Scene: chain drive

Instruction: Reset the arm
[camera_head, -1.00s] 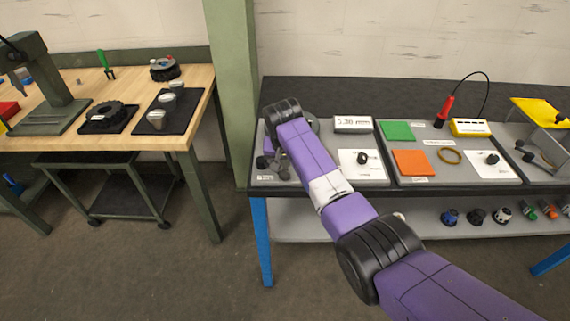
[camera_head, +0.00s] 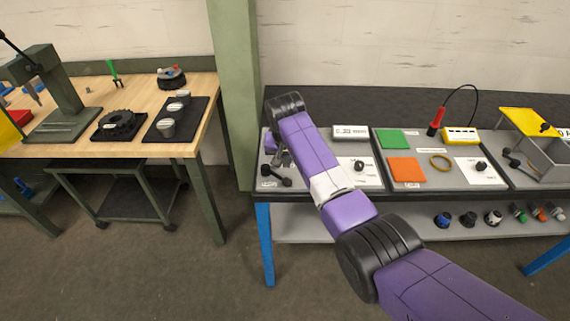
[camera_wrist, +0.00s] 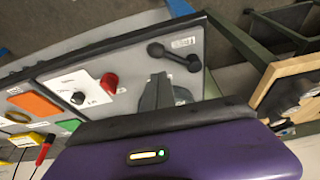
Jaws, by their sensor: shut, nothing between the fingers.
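My purple and black arm reaches from the lower right over the left end of the grey bench. My gripper (camera_head: 284,158) shows only partly in the head view, beside and below the wrist joint. In the wrist view its grey fingers (camera_wrist: 158,92) are together and hold nothing. A black dumbbell-shaped part (camera_wrist: 173,57) lies on the grey panel, apart from the fingers. It also shows in the head view (camera_head: 277,176), just below the gripper. The arm hides part of the panel.
The bench carries a display box (camera_head: 351,133), a green square (camera_head: 397,139), an orange square (camera_head: 406,169), a red probe (camera_head: 436,123) and a yellow meter (camera_head: 460,135). A green post (camera_head: 234,90) stands left of the arm. A wooden workbench (camera_head: 140,92) is farther left.

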